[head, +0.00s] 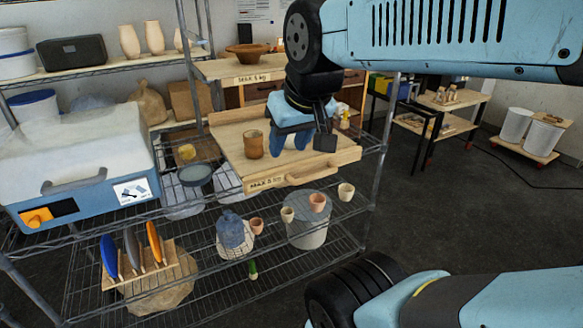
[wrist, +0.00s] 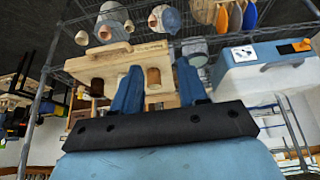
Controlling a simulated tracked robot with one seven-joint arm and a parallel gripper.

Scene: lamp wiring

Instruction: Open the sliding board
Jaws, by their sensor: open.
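The sliding board (head: 230,146) is a pale wooden board at mid height in the wire rack, with a "MAX 5 kg" label and a wooden bar handle (head: 312,174) on its front edge. In the wrist view the board (wrist: 116,62) and its handle (wrist: 104,50) appear upside down. A brown cup (head: 253,145) stands on the board, left of my gripper. My gripper (head: 290,146) points down above the board, behind the handle and apart from it. Its blue fingers are spread with nothing held between them; the wrist view shows them too (wrist: 158,68). The fingers partly hide the board's surface.
Small pots (head: 317,202) and a grey bucket (head: 308,232) stand on the shelf below the board. A blue and white box (head: 85,165) is at left. A shelf with a bowl (head: 247,54) is above and behind. Open floor (head: 450,215) lies to the right.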

